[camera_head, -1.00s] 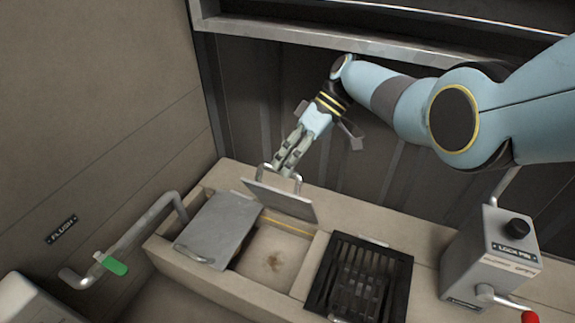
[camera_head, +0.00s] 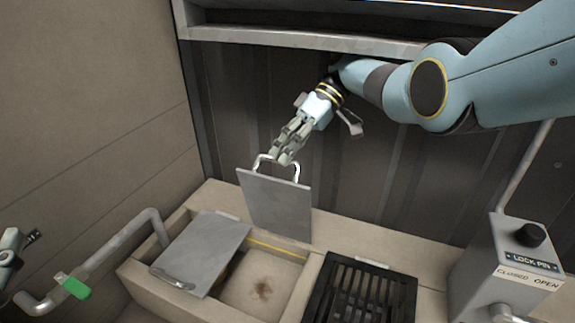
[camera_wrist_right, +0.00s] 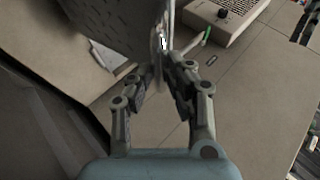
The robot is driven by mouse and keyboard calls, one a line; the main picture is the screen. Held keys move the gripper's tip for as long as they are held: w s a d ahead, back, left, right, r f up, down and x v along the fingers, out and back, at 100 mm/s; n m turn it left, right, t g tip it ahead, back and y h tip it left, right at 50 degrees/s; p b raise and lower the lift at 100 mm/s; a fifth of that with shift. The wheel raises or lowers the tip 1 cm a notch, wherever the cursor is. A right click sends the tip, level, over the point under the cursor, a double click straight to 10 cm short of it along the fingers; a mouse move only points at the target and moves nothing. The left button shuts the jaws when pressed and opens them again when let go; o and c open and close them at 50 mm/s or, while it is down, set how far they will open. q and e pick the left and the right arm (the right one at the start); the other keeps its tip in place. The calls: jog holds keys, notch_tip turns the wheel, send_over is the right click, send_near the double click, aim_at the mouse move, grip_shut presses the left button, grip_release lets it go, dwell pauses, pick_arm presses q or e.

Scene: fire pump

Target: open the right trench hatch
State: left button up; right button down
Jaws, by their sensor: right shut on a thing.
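The right trench hatch (camera_head: 277,205) is a grey metal plate raised steeply on the back side of its opening. Its bent handle (camera_head: 297,171) is at the top edge. My right gripper (camera_head: 284,158) is shut on this handle. In the right wrist view, the fingers of my right gripper (camera_wrist_right: 168,82) close around the handle, with the hatch plate (camera_wrist_right: 110,22) beyond them. Part of what appears to be my left gripper (camera_head: 10,252) shows at the left edge; its fingers are too small and cut off to judge.
The left hatch (camera_head: 203,252) lies tilted over the left trench part. A black grate (camera_head: 362,290) is to the right. A lock pin box (camera_head: 505,265) stands far right. A pipe with a green valve handle (camera_head: 74,286) runs at left. The wall rises close behind.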

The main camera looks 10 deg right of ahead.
pick_arm(q)
notch_tip(320, 180, up, 7)
jog(key=s+d+m+t+h+b, duration=0.1)
jog(key=t+h, duration=0.1)
jog(key=t, duration=0.1)
jog(key=shift+d+t, duration=0.3)
jog(key=shift+t, duration=0.1)
pick_arm(e)
jog(key=shift+w+d+f, duration=0.2)
jog(key=shift+d+f, duration=0.2)
jog(key=shift+f, duration=0.25)
jog(key=c, duration=1.3)
grip_release()
jog(key=shift+w, duration=0.15)
pick_arm(q)
jog(key=shift+f, duration=0.1)
pick_arm(e)
jog(key=shift+r, duration=0.15)
pick_arm(q)
jog(key=shift+w, duration=0.1)
pick_arm(e)
jog(key=shift+a+r, duration=0.1)
jog(key=shift+r, duration=0.05)
